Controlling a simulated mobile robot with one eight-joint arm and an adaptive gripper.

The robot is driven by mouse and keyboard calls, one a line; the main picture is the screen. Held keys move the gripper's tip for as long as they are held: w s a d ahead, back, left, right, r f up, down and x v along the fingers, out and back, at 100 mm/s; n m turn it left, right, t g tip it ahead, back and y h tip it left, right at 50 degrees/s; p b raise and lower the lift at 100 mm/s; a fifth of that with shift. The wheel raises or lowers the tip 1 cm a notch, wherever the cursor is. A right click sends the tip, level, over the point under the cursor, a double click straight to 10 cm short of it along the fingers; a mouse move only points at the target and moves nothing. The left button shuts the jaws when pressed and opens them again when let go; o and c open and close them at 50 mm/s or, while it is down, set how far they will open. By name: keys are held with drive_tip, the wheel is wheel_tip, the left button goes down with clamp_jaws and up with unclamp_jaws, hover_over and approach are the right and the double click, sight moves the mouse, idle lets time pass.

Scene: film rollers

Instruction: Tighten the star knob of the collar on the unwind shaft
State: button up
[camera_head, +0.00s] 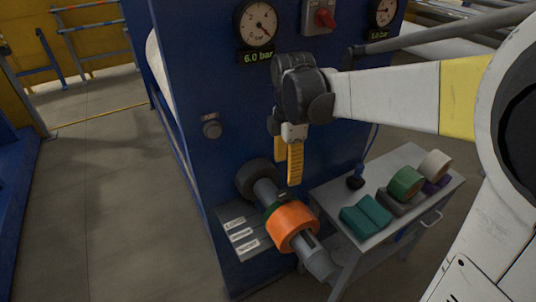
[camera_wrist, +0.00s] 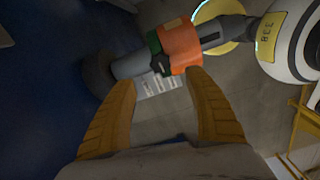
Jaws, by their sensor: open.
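The unwind shaft (camera_head: 268,192) sticks out from the blue machine wall, with a dark round flange at its base. An orange cylinder (camera_head: 292,228) sits around it, with a narrow green ring (camera_head: 277,211) against its inner side. In the wrist view the shaft (camera_wrist: 130,66), the orange cylinder (camera_wrist: 183,45) and the dark green part (camera_wrist: 154,43) lie beyond my fingertips.
A grey side table (camera_head: 341,181) at right holds teal, green and white rolls and a dark upright tool. Gauges, a red switch (camera_head: 325,18) and a round button (camera_head: 212,129) are on the blue wall. A label plate (camera_head: 240,233) lies beside the shaft. Floor at left is clear.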

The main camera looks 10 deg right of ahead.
sight(285, 193)
wheel_tip(285, 193, down, 10)
drive_tip(key=shift+f+b, duration=0.2)
drive_tip(key=shift+b, duration=0.95)
drive_tip(key=c, duration=1.2)
